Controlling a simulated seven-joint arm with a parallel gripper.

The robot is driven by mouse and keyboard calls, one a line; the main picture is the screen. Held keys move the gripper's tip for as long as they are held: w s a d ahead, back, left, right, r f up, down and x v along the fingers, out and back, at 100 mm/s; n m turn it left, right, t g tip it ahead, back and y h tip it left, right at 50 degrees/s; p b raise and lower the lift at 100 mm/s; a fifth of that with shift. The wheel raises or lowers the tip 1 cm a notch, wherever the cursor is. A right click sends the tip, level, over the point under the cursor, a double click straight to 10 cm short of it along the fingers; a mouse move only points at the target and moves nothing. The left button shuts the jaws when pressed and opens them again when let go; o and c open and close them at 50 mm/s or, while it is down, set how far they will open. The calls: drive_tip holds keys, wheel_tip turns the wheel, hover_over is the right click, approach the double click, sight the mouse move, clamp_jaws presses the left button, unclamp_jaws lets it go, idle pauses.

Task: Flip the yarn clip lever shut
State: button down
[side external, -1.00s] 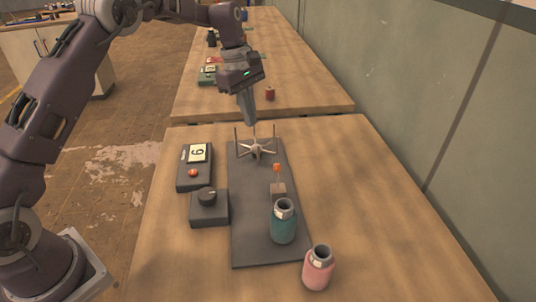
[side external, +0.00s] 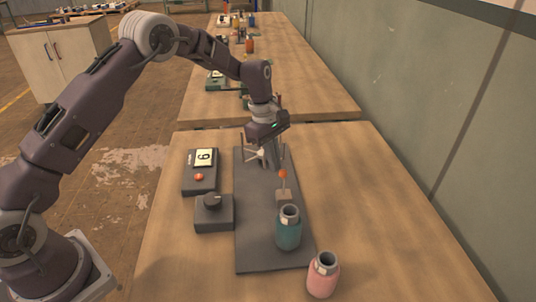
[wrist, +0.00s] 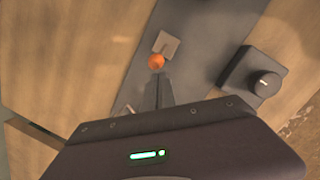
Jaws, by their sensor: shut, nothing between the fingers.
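The lever with an orange knob (side external: 283,174) stands upright on a small tan block (side external: 284,196) on the dark grey base plate. In the wrist view the orange knob (wrist: 156,62) is just beyond my fingertips, and the block (wrist: 167,42) lies behind it. My gripper (side external: 272,163) is shut and empty, pointing down just behind and left of the knob. It also shows in the wrist view (wrist: 159,82). I cannot tell whether the fingertips touch the lever. My gripper partly hides a pale, spoked holder with upright posts (side external: 255,154).
A teal jar (side external: 288,230) stands on the plate in front of the block, and a pink jar (side external: 322,275) stands on the table nearby. A dark knob box (side external: 213,213) and a display box with a red button (side external: 199,172) stand left of the plate. The table's right side is clear.

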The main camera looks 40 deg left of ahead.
drive_tip(key=shift+s, duration=0.1)
idle(0.3)
drive_tip(key=shift+s+d+r+t+y, duration=0.1)
drive_tip(key=shift+d+r+t+y, duration=0.1)
drive_tip(key=shift+t+y, duration=0.1)
drive_tip(key=shift+s+d, duration=0.15)
drive_tip(key=shift+s, duration=0.05)
drive_tip(key=s+d+t+y, duration=0.1)
drive_tip(key=s+d+r+t+y, duration=0.1)
drive_tip(key=s+d, duration=0.1)
drive_tip(key=shift+s+d+t+y, duration=0.1)
drive_tip(key=shift+d+t+y, duration=0.05)
drive_tip(key=shift+t+y, duration=0.15)
drive_tip(key=shift+r, duration=0.1)
idle(0.3)
drive_tip(key=shift+r, duration=0.7)
